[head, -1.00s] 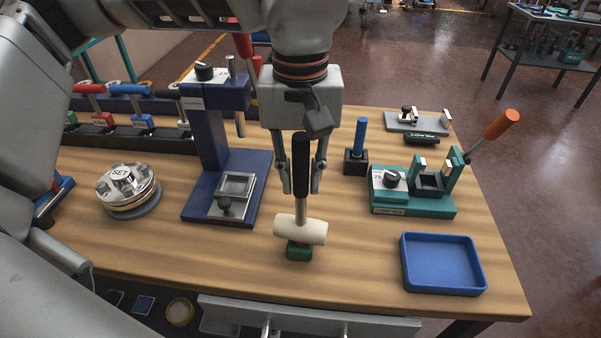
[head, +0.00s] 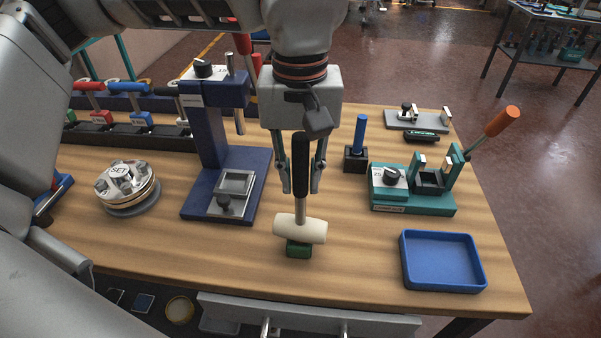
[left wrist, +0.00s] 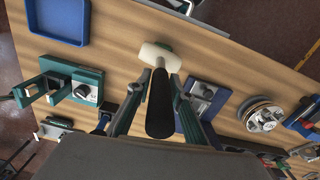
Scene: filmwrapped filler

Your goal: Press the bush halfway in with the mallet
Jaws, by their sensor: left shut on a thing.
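The mallet has a black grip (head: 301,160) and a cream head (head: 300,228). My left gripper (head: 301,188) is shut on the black grip, and the mallet hangs upright with its head down. In the left wrist view the mallet head (left wrist: 160,55) shows beyond the grip, between the two fingers. A small green block (head: 298,249) stands right under the mallet head. The head hides its top, so I cannot tell whether they touch, and no bush can be made out there. My right gripper is not in view.
A blue press (head: 206,130) stands left of the mallet, and a round SET dial (head: 127,186) is farther left. A teal fixture (head: 412,204) with an orange lever and an empty blue tray (head: 443,262) are at the right. Bare wood lies between mallet and tray.

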